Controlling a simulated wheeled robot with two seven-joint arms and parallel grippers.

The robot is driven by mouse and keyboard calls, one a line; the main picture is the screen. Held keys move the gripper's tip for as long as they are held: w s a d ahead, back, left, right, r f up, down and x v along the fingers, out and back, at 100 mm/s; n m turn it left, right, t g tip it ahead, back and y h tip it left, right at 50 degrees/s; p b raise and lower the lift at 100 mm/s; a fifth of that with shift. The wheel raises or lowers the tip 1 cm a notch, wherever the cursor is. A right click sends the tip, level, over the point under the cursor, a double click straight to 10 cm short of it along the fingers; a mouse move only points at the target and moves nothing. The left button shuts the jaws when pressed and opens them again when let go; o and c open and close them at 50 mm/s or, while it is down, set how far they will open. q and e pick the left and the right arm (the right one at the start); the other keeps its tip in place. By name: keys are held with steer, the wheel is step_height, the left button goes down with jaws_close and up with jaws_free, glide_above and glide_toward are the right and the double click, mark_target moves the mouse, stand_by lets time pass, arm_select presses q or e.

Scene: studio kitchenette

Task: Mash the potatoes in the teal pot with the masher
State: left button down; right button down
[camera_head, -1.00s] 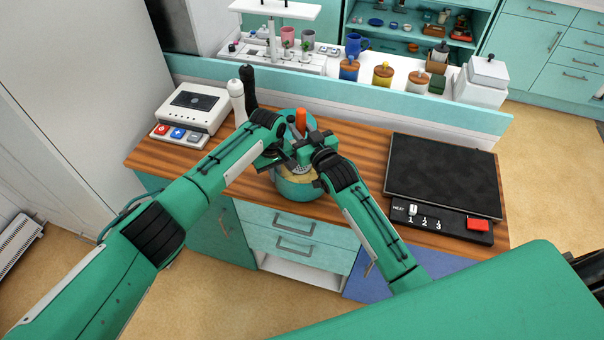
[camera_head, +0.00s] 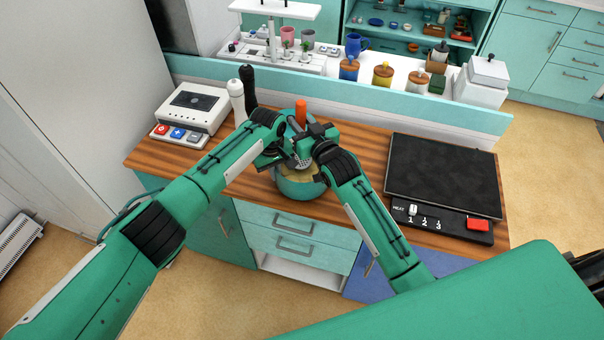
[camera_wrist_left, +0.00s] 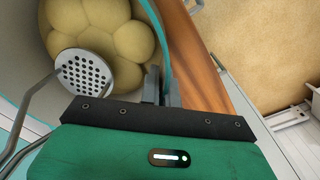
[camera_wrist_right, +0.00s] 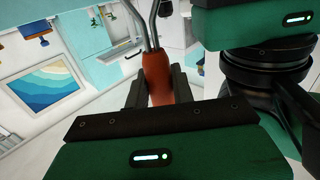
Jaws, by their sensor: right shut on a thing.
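The teal pot (camera_head: 298,188) stands on the wooden counter, with pale yellow potatoes (camera_wrist_left: 118,40) inside as rounded lumps. My left gripper (camera_wrist_left: 161,86) has its fingers close together on either side of the pot's rim. My right gripper (camera_wrist_right: 158,88) is shut on the orange handle of the masher (camera_wrist_right: 157,75). The handle's top shows above the pot in the head view (camera_head: 300,110). In the left wrist view, the masher's perforated metal plate (camera_wrist_left: 84,72) is over the potatoes near the pot's far side; whether it touches them is unclear. My arms partly hide the pot.
A white device with coloured buttons (camera_head: 190,107) stands on the left of the counter, next to white and black bottles (camera_head: 237,98). A dark hot plate (camera_head: 443,172) lies on the right. A raised ledge (camera_head: 350,95) runs behind. Bare counter lies between pot and hot plate.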

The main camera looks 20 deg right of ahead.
arm_select(q)
steer(key=shift+r, duration=0.1)
arm_select(e)
steer(key=shift+r, duration=0.1)
arm_select(q)
steer(key=c, duration=1.6)
jaws_free()
arm_select(e)
steer(key=shift+r, duration=0.15)
arm_select(q)
steer(key=shift+o, duration=0.2)
